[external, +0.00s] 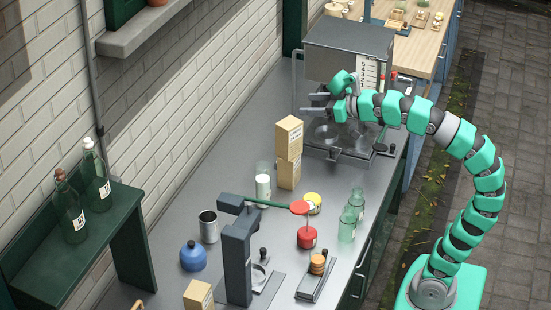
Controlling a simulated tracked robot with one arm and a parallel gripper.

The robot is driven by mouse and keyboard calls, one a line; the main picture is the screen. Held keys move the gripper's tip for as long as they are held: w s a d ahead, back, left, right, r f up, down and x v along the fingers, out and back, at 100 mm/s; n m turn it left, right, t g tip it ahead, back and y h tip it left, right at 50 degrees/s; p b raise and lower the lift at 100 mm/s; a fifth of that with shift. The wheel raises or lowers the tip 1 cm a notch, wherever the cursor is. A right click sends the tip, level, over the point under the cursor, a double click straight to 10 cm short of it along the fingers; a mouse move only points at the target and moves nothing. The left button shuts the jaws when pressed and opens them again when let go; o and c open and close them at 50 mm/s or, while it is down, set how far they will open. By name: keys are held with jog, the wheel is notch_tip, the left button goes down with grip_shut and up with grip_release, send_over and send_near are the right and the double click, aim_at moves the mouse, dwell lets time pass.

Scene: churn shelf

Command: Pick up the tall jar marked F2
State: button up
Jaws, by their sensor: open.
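No label reading F2 is legible at this size, so I cannot tell which vessel is the marked jar. Two tall green glass bottles stand upright on the green shelf at the left: one with a brown top (70,212) and one with a white top (96,180). Two pale green glass jars, one farther back (356,201) and one nearer (347,226), stand at the counter's right edge. A clear glass with white contents (263,187) stands near the middle. My gripper (314,104) is open and empty, in front of the grey machine, its fingers pointing left, apart from all these vessels.
The grey machine (345,52) stands at the back of the counter (185,262). Stacked boxes (289,136), a metal can (208,227), a blue flask (193,257), a red jar (307,238) and a dark press with a green lever (237,265) crowd the middle and front.

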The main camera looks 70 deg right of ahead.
jog(key=shift+o, duration=1.2)
jog(key=w+a+f+y+p, duration=0.2)
jog(key=w+a+f+p, duration=0.35)
jog(key=w, duration=0.55)
jog(key=m+g+h+p, duration=0.5)
jog(key=m+h+p, duration=0.3)
jog(key=h+p, duration=0.3)
send_over(259, 167)
jog(key=s+a, duration=0.8)
jog(key=s, duration=0.2)
notch_tip(259, 167, down, 28)
jog(key=x, duration=1.3)
jog(key=shift+w+f, duration=0.2)
jog(key=shift+f, duration=0.1)
jog(key=shift+a, duration=0.1)
jog(key=shift+c, duration=0.3)
